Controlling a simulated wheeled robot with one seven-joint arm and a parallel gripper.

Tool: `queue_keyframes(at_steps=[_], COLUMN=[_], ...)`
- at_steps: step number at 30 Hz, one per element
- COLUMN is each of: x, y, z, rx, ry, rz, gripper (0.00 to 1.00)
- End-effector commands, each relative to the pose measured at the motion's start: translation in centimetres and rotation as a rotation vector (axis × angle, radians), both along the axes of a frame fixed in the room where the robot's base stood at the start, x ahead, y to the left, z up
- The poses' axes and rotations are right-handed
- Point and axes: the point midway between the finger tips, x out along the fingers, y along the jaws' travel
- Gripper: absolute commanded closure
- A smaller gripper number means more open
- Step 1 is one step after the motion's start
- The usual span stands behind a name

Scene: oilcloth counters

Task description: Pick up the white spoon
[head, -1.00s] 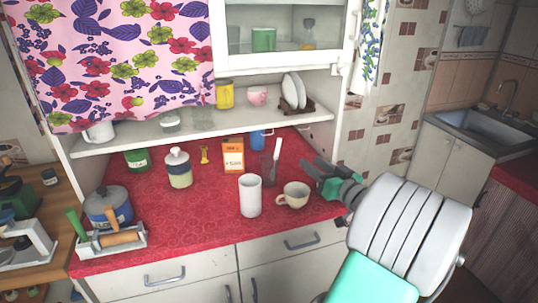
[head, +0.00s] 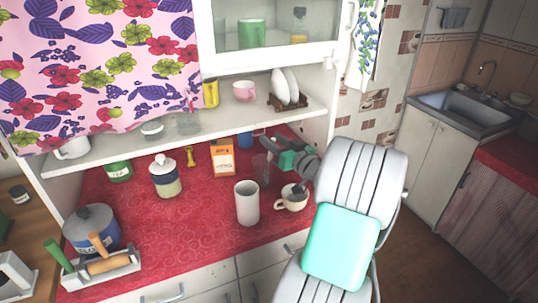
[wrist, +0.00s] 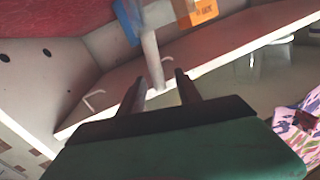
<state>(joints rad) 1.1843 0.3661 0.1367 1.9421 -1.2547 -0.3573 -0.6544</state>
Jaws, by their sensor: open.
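The white spoon (wrist: 151,58) shows in the wrist view as a pale upright stick. One end of it lies between the tips of my gripper (wrist: 159,84), which is open with a finger on each side. I cannot tell whether either finger touches it. In the head view my gripper (head: 275,158) is over the red counter, just right of a clear glass (head: 261,168). There the spoon is mostly hidden by the gripper.
An orange box (head: 222,160) and a blue mug (head: 245,140) stand behind the glass. A white cylinder (head: 246,203) and a cream cup (head: 291,199) stand in front. A shelf (head: 200,131) overhangs the back of the red counter (head: 150,240).

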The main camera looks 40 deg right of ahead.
Motion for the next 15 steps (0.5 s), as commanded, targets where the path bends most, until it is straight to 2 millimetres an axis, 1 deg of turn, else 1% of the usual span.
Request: queue_keyframes(at_steps=[2, 7, 8, 15], x=[0.45, 0.38, 0.38, 0.36], y=[-0.03, -0.14, -0.13, -0.12], z=[-0.05, -0.15, -0.15, -0.14], rx=[0.001, 0.001, 0.001, 0.001], ry=[0.002, 0.001, 0.001, 0.001], rz=[0.000, -0.003, -0.003, -0.002], gripper=[0.60, 0.60, 0.61, 0.81])
